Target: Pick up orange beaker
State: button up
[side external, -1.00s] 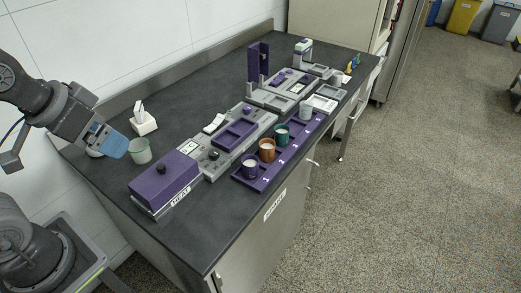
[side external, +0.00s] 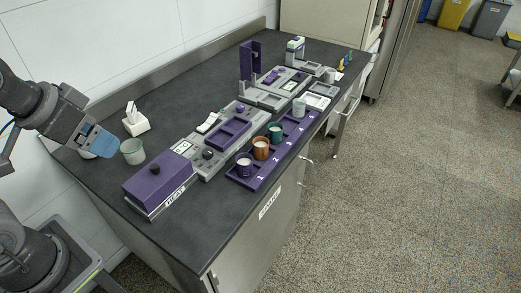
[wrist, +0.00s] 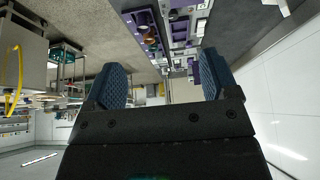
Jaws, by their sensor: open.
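The orange beaker (side external: 261,149) stands upright in the purple numbered rack (side external: 249,181) near the front edge of the bench. A purple beaker (side external: 244,165) is beside it on the near side and a green beaker (side external: 275,133) on the far side. My gripper (side external: 104,143) has blue pads and is at the left, above the bench's left end, well apart from the orange beaker. In the wrist view my gripper (wrist: 162,75) has its two pads wide apart with nothing between them. The rack and beakers show only small at the top there.
A purple heater block (side external: 158,184) and grey instruments stand between my gripper and the rack. A pale green beaker (side external: 133,152) and a tissue box (side external: 135,120) are near my gripper. A pale beaker (side external: 299,106) is at the rack's far end.

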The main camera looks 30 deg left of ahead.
jog(key=m+g+h, duration=0.1)
jog(key=m, duration=0.2)
send_over(261, 143)
jog(key=s, duration=0.7)
notch_tip(261, 143, down, 14)
jog(key=x, duration=1.3)
jog(key=shift+f, duration=0.4)
jog(key=shift+c, duration=0.4)
jog(key=c, duration=0.9)
